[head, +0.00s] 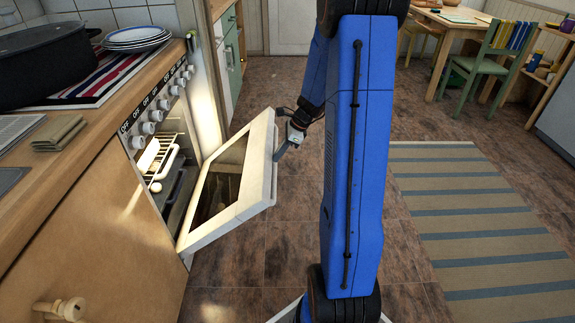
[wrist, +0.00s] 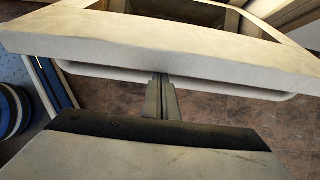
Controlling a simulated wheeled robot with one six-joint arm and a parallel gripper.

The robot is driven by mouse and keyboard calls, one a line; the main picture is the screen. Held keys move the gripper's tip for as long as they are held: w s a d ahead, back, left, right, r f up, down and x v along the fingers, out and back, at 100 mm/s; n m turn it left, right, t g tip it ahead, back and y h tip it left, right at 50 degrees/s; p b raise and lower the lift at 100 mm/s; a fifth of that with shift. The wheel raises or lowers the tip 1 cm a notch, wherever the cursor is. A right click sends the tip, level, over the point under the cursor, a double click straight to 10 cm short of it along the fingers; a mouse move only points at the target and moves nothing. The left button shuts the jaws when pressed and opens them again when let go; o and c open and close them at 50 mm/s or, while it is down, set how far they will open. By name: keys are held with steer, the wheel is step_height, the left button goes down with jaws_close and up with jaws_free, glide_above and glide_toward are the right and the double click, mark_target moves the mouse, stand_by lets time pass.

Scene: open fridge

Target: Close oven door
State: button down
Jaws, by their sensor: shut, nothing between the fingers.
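The oven door (head: 243,212) is a white frame with a dark glass pane. It is hinged at the bottom and stands partly open, tilted out from the oven (head: 152,128). The oven's inside shows a lit rack (head: 153,158). My gripper (head: 281,151) is at the outer side of the door, near its upper edge. In the wrist view, my gripper (wrist: 161,82) is shut and empty, its tips at the pale handle bar (wrist: 235,88) below the door's edge (wrist: 150,45). I cannot tell whether the tips touch the bar.
A counter (head: 75,160) runs along the left with a dark pot (head: 45,65), a striped cloth (head: 95,80) and stacked plates (head: 135,38). A striped rug (head: 470,220) lies at the right. A green chair (head: 480,70) stands at the back. The brown floor (head: 270,85) beyond the door is clear.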

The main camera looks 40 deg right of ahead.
steer(key=shift+g+h, duration=0.6)
steer(key=shift+h, duration=0.3)
steer(key=w+a+r, duration=0.1)
steer(key=a+r, duration=0.1)
steer(key=w+a+r, duration=0.2)
steer(key=r, duration=0.1)
steer(key=w+a+r, duration=0.1)
steer(key=a+r, duration=0.1)
steer(key=shift+w+a+r, duration=0.1)
steer(key=shift+w+r, duration=0.15)
steer(key=w+a+r+g+h, duration=0.1)
steer(key=w+a+r, duration=0.4)
steer(key=a, duration=0.5)
steer(key=w+a+r+g+h, duration=0.1)
steer(key=w+a+r, duration=0.5)
steer(key=w+a, duration=0.4)
steer(key=shift+a+r, duration=0.25)
steer(key=shift+a, duration=0.15)
